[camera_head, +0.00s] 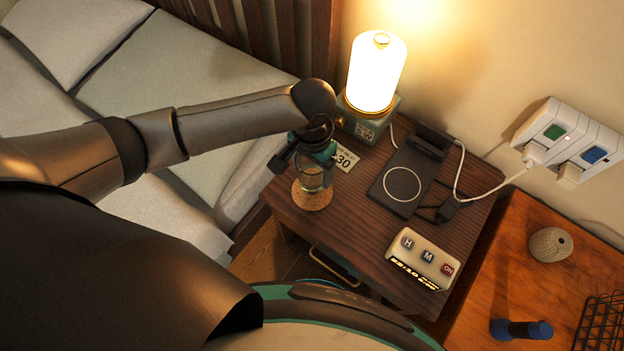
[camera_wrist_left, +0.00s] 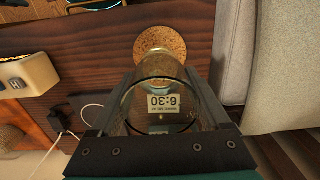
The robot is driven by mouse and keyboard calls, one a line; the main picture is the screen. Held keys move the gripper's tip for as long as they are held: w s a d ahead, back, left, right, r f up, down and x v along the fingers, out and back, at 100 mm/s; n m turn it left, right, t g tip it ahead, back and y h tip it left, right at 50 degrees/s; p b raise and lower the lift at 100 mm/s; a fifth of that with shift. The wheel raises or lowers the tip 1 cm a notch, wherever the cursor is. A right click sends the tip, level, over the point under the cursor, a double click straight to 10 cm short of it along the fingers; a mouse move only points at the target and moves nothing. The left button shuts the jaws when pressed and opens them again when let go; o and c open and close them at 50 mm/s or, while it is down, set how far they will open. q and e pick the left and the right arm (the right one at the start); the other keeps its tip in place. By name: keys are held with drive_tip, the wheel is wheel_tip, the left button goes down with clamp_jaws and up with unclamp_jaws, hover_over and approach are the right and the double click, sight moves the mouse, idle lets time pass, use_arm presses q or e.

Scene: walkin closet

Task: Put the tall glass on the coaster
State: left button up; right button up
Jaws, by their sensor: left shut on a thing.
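The tall clear glass (camera_head: 311,180) is upright in the jaws of my left gripper (camera_head: 317,152), at the left front edge of the dark wooden nightstand. The round cork coaster (camera_head: 313,202) shows beneath and around the glass's foot. In the left wrist view, the glass (camera_wrist_left: 160,75) stands between the two fingers of my left gripper (camera_wrist_left: 165,92), and its base overlaps the lower part of the coaster (camera_wrist_left: 160,38). I cannot tell whether the base touches the cork. My right gripper is not in view.
A card reading 6:30 (camera_head: 344,158) and a lit lamp (camera_head: 376,75) stand behind the glass. A black charging stand (camera_head: 402,186) with cables and a cream button box (camera_head: 423,259) are to the right. The bed (camera_head: 180,90) is left.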

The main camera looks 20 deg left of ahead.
sight(312, 172)
use_arm(q)
wheel_tip(312, 172, down, 4)
drive_tip(key=shift+b, duration=0.85)
drive_tip(key=shift+f, duration=0.3)
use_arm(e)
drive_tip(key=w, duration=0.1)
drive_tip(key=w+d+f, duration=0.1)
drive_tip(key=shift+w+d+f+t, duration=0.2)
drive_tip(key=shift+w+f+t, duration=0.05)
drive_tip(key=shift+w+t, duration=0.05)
use_arm(q)
drive_tip(key=o, duration=1.3)
drive_tip(key=shift+o, duration=1.1)
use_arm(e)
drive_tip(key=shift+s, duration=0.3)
